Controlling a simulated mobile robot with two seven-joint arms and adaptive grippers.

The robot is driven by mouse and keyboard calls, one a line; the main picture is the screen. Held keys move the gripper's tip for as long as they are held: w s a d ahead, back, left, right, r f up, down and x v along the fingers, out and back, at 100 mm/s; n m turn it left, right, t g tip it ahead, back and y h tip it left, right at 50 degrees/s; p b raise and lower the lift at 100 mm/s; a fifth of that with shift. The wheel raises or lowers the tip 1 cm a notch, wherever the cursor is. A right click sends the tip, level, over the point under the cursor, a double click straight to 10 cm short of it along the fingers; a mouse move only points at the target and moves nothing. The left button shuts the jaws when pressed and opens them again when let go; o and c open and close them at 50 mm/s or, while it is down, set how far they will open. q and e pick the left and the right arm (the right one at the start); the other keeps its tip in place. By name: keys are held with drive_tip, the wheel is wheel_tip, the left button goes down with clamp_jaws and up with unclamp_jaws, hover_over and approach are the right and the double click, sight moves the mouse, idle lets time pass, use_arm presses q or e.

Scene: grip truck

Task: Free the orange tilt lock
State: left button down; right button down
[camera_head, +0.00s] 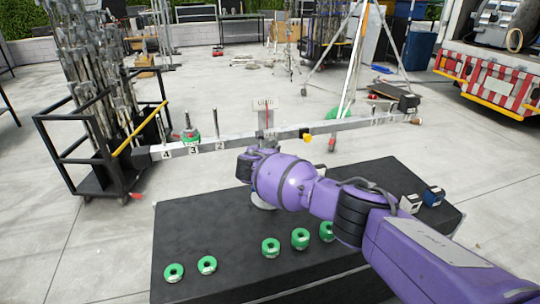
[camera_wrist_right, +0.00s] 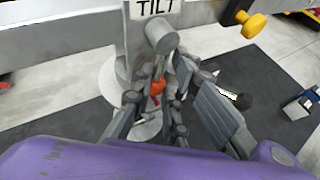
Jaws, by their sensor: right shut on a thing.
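In the right wrist view a small orange tilt lock (camera_wrist_right: 157,86) shows between the fingers of my right gripper (camera_wrist_right: 160,98), below a grey cylindrical end and a sign reading TILT (camera_wrist_right: 156,7). The gripper is shut on the orange lock; the fingers hide much of it. In the head view my purple right arm comes in from the right, and its gripper (camera_head: 258,160) is at the post under the long grey beam (camera_head: 235,139). The lock is hidden there. My left gripper is not in view.
A black platform (camera_head: 190,230) lies below, with several green rings (camera_head: 300,238) and small boxes (camera_head: 433,196). A yellow knob (camera_head: 307,137) sticks out from the beam. Numbered pegs stand on the beam's left end, near a black cart of stands (camera_head: 85,150). A tripod stands behind.

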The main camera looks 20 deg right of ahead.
drive_tip(key=shift+w+a+r+n+h, duration=0.2)
drive_tip(key=shift+r+n+h, duration=0.1)
drive_tip(key=shift+n, duration=0.1)
drive_tip(key=c, duration=1.8)
unclamp_jaws()
drive_tip(key=shift+f, duration=0.2)
drive_tip(key=shift+s, duration=0.1)
drive_tip(key=v, duration=0.7)
drive_tip(key=shift+s+a, duration=0.25)
drive_tip(key=shift+s, duration=0.1)
